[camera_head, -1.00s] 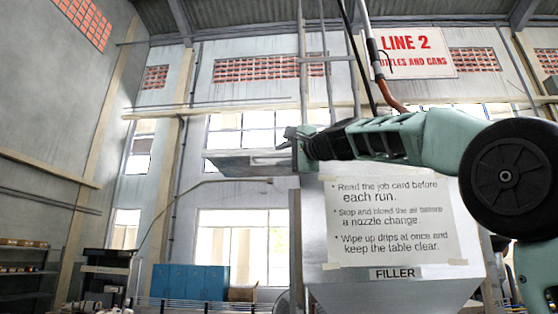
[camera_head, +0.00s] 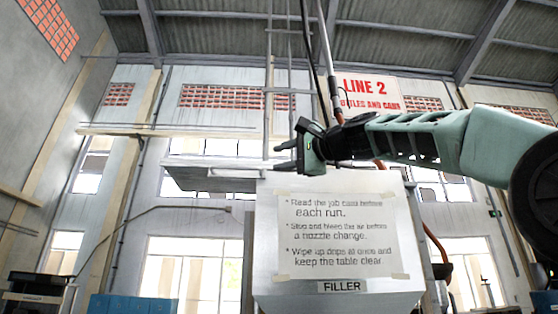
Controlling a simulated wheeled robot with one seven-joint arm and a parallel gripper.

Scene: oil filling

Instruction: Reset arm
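My arm reaches in from the right edge, pale green with a dark wrist. My gripper (camera_head: 287,155) is at the arm's left end, pointing left, in front of the upper part of the filler. Its dark fingers look spread with a gap between them, and I see nothing held in it. It is in the air, above the paper notice and apart from it as far as I can tell.
The metal filler hopper (camera_head: 340,287) stands ahead, with a taped paper notice (camera_head: 340,235) and a FILLER label. Pipes and a hose rise above it. A LINE 2 sign (camera_head: 370,92) hangs behind. Blue cabinets (camera_head: 130,308) show at the lower left. No table surface is in view.

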